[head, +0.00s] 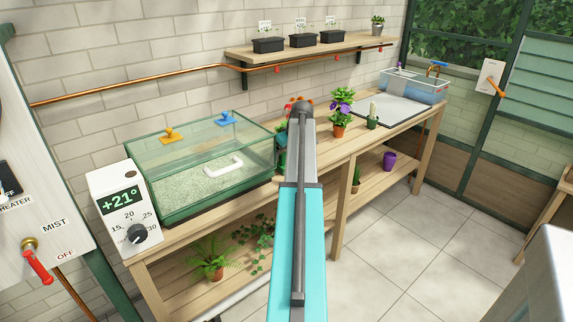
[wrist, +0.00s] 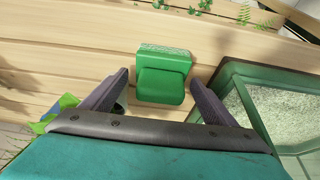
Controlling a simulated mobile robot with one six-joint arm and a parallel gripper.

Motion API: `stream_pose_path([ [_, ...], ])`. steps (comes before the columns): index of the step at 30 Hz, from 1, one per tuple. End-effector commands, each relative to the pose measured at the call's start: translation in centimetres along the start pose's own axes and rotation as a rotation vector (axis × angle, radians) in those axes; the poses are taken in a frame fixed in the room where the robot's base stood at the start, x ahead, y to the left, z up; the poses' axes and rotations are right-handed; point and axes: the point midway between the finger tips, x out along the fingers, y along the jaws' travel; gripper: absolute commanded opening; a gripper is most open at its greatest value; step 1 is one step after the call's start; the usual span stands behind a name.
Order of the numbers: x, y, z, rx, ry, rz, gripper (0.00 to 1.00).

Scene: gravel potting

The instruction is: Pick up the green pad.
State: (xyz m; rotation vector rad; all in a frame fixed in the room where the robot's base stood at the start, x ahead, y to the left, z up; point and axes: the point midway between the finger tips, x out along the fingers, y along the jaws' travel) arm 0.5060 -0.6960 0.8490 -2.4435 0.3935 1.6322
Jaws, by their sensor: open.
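The green pad (wrist: 162,82) lies on the wooden bench in the wrist view. It is a green block with a raised grip and a pale speckled strip along its far edge. My gripper (wrist: 157,77) is open, with one dark finger on each side of the pad and a visible gap at both sides. I cannot tell how high the fingers are above the bench. In the head view my arm hides most of that spot, and only a bit of green shows left of the arm.
A glass propagator (head: 205,165) with a green frame stands close by, left of my arm; its corner also shows beside my right finger in the wrist view (wrist: 232,75). A potted purple flower (head: 340,112) and a small green pot (head: 372,122) stand on the bench (head: 318,155) further right.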

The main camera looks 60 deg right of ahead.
Motion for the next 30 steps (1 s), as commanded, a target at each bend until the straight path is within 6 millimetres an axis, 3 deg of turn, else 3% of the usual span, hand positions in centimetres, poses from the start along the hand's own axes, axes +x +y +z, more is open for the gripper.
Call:
stream_pose_path([
  [5,1.01,-0.01,0.04,0.000,-0.001,0.000,0.80],
  [20,0.97,0.09,0.10,0.001,0.000,0.000,0.80],
  [21,0.97,0.09,0.09,0.001,0.000,0.000,0.79],
  [30,0.95,0.09,0.08,0.001,0.000,0.000,0.32],
])
